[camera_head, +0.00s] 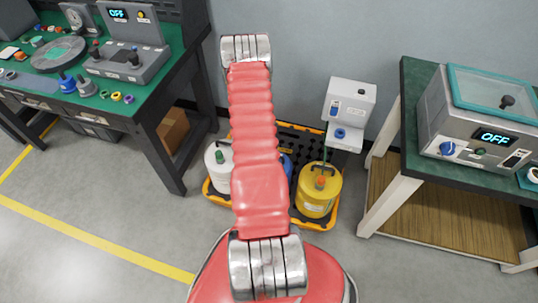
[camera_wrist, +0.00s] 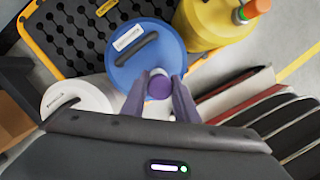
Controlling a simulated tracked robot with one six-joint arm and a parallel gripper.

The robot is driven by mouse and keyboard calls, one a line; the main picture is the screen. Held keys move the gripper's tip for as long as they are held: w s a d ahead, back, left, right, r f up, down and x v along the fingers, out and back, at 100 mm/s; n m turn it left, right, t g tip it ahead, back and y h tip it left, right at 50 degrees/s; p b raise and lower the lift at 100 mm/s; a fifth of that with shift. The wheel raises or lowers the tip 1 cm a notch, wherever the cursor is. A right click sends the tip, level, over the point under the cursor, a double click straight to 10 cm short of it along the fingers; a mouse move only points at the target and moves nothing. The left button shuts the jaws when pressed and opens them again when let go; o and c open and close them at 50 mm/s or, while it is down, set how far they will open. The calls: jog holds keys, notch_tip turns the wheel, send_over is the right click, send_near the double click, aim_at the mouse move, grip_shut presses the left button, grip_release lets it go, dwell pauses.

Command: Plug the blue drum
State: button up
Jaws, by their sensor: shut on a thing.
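In the wrist view, the blue drum (camera_wrist: 145,62) stands between the white and yellow drums, with a dark handle and white label on top. My gripper (camera_wrist: 160,92) is shut on a small purple plug (camera_wrist: 159,87) with a grey end. The plug appears over the near edge of the drum's top. I cannot tell whether it touches the drum or is in an opening. In the head view, my red arm hides most of the blue drum (camera_head: 286,164), and my gripper is hidden.
The white drum (camera_head: 216,165) and yellow drum (camera_head: 318,192), which has an orange cap (camera_head: 320,182), stand close by on a yellow-edged black tray (camera_head: 299,135). A pale dispenser (camera_head: 349,100) stands behind. Green-topped benches (camera_head: 180,40) flank the tray.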

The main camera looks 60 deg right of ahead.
jog(key=shift+f, duration=1.9)
jog(key=shift+f, duration=1.35)
dwell(0.7)
jog(key=o, duration=1.2)
jog(key=shift+s, duration=0.1)
jog(key=v, duration=1.3)
jog(key=shift+r, duration=0.35)
